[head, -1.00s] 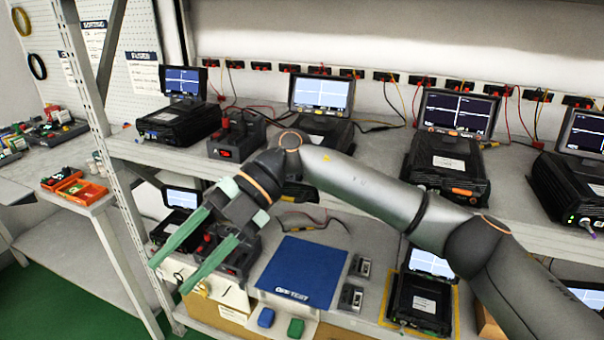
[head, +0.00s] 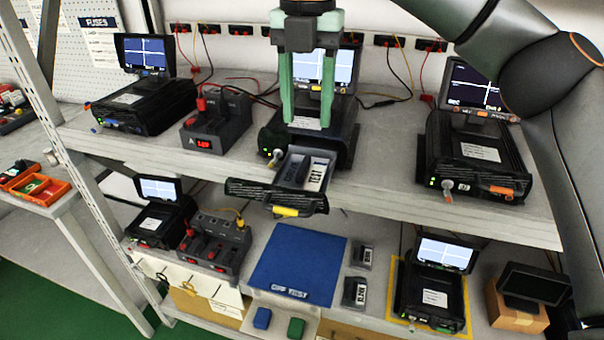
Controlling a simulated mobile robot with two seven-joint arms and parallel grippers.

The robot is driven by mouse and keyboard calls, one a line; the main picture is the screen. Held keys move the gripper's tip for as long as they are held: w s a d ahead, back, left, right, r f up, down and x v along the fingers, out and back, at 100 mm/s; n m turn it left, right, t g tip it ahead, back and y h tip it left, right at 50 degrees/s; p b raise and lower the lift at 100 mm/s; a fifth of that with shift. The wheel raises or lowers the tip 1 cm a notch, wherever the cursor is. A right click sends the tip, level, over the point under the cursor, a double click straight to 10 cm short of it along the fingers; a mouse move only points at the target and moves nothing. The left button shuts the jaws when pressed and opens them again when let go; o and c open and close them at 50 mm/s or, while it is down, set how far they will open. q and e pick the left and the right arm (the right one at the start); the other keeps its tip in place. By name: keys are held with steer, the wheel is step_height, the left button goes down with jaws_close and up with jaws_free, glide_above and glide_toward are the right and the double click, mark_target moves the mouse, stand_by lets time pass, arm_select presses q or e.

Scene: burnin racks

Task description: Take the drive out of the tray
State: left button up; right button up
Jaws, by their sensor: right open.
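A tray (head: 277,198) stands pulled out from the front of the middle black test unit (head: 338,138) on the upper shelf. It has a black front with a yellow handle. A drive (head: 316,174) with a white printed label lies in the tray's right part. A dark grey area is beside it on the left. My right gripper (head: 306,120) points down with its two green fingers apart. It is empty and hangs above and behind the drive, in front of the unit's screen. My left gripper is not in view.
Black units stand left (head: 146,100) and right (head: 478,150) on the upper shelf. A grey charger-like box (head: 216,125) with a red display is just left of the tray. Below are a blue mat (head: 298,262), small dark modules (head: 355,292) and another unit (head: 430,298).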

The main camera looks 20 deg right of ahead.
mark_target(304, 165)
steer(key=f, duration=0.8)
steer(key=shift+a+f, duration=0.2)
steer(key=shift+f, duration=0.05)
jaws_close()
stand_by(0.4)
